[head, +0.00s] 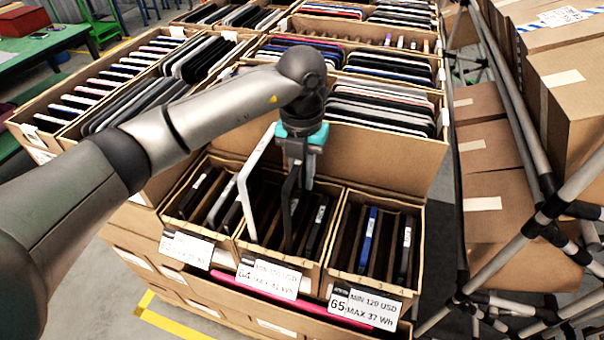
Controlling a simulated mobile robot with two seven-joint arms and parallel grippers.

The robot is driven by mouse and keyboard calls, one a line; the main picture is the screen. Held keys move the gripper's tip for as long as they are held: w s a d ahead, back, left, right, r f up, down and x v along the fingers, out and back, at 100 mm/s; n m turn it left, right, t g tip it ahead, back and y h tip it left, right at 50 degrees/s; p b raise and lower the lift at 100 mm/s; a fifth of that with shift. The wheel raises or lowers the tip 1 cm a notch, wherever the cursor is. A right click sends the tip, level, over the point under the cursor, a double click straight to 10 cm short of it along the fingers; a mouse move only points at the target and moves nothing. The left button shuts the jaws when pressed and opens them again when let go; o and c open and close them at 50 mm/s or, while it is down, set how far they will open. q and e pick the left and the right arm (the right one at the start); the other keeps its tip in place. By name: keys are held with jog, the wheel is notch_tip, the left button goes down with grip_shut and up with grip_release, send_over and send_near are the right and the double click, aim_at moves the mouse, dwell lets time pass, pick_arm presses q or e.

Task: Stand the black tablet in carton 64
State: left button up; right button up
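Carton 64 (315,277) is the middle of three small tilted cartons at the front of the rack, with its white label (268,279) on the front. My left gripper (300,172) is above this carton, pointing down, and looks shut on the upper part of the black tablet (288,212). The tablet is nearly edge-on and upright, its lower part down inside carton 64. I cannot tell whether it touches the bottom. A pale thin-edged device (243,190) stands tall just left of it. My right gripper is not in view.
Carton 65 (337,262), with a blue and a black device inside, is on the right; another small carton (172,217) is on the left. Larger cartons of devices stand behind. A metal tube frame (530,225) and stacked boxes (570,95) bound the right side.

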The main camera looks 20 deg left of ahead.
pick_arm(q)
jog(key=o, duration=0.5)
notch_tip(320, 180, up, 14)
jog(key=shift+f, duration=0.25)
jog(key=shift+r, duration=0.9)
notch_tip(320, 180, up, 7)
jog(key=p, duration=0.6)
jog(key=shift+s+f, duration=0.1)
